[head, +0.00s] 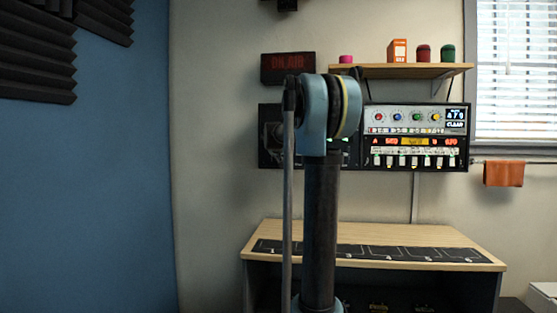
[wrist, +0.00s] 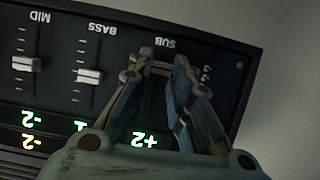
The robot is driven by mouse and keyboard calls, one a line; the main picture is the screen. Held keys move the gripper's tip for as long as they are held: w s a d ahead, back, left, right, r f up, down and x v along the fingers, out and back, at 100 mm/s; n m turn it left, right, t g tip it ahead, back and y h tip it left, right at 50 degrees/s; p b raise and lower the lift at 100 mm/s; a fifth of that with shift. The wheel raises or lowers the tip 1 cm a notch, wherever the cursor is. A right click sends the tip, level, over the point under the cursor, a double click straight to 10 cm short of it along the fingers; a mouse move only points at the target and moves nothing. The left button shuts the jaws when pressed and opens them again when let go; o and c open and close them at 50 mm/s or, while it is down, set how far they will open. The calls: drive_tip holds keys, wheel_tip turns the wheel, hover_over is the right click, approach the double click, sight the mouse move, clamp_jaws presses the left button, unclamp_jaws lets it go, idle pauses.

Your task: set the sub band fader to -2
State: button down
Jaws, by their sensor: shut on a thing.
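In the wrist view the dark fader panel (wrist: 112,62) appears upside down, with faders labelled MID, BASS and SUB. My gripper (wrist: 160,66) is at the SUB fader below the SUB label (wrist: 165,43) and is shut on its cap, which the fingers mostly hide. In the head view my arm stands in front of the dark wall unit (head: 268,155), and hides my gripper and the faders.
The BASS fader (wrist: 88,76) and the MID fader (wrist: 24,66) stand beside the SUB one. A rack with knobs and switches (head: 416,137) adjoins on the right. A shelf (head: 405,71) is above; a desk (head: 455,240) is below.

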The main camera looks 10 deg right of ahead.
drive_tip(key=c, duration=1.4)
unclamp_jaws()
drive_tip(key=shift+a, duration=0.15)
drive_tip(key=shift+c, duration=0.2)
drive_tip(key=v, duration=1.1)
drive_tip(key=shift+s, duration=0.35)
drive_tip(key=shift+r, duration=0.1)
drive_tip(key=s+a+f+n+g+y, duration=0.2)
drive_tip(key=s+f+g, duration=0.3)
drive_tip(key=s+f, duration=1.7)
drive_tip(key=s+a+f+n+g+y, duration=0.2)
drive_tip(key=s+f+g, duration=0.3)
drive_tip(key=s+f, duration=1.7)
drive_tip(key=shift+s+a+f+y, duration=0.25)
drive_tip(key=shift+s+f+y, duration=0.15)
drive_tip(key=shift+s, duration=0.3)
